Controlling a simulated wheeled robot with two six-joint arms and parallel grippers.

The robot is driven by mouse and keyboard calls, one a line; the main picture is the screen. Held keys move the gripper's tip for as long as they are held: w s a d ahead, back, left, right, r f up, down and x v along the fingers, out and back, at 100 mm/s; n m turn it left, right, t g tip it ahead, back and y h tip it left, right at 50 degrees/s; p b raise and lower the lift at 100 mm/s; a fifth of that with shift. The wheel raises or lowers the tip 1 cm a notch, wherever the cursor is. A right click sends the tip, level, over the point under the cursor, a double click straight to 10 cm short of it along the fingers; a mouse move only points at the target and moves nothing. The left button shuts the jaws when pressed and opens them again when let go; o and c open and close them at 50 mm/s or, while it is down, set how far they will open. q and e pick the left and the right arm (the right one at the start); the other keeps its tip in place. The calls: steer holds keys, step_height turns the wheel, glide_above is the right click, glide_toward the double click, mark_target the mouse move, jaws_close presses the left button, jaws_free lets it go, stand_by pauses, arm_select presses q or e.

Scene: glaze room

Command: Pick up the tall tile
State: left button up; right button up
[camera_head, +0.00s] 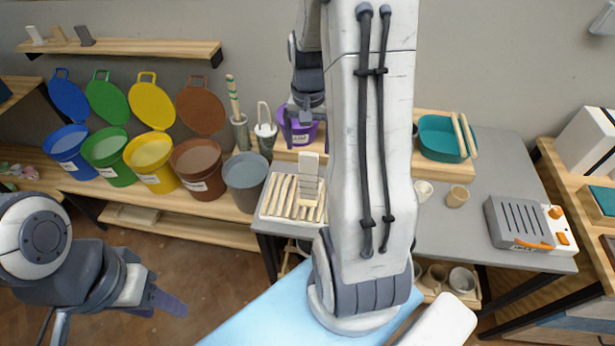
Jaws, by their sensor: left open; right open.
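A tall pale tile (309,165) stands upright in a white slatted rack (267,208) on the grey table. A shorter pale tile (130,217) shape lies lower, on the shelf at left; I cannot tell what it is. My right gripper (302,122) is open and points down, behind and above the tall tile in the picture, in front of the purple bucket. No contact with the tile is clear. My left gripper (168,301) is open and empty at the lower left, over the floor, well away from the rack. My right arm hides the table's middle.
Blue, green, yellow and brown lidded buckets (197,170) and a grey bucket (245,180) stand left of the rack. Brush holders (265,135) stand behind it. A teal basin (440,138), small cups (457,196) and a grey slotted device (520,222) are to the right.

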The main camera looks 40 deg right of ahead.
mark_target(308, 153)
step_height(308, 153, down, 4)
steer(key=shift+s+a+r, duration=0.1)
steer(key=shift+r, duration=0.05)
steer(key=shift+f+p, duration=0.35)
steer(key=shift+f, duration=0.2)
step_height(308, 153, down, 4)
steer(key=shift+s+f+p, duration=0.1)
steer(key=shift+f+p, duration=0.05)
steer(key=shift+p, duration=0.35)
jaws_close()
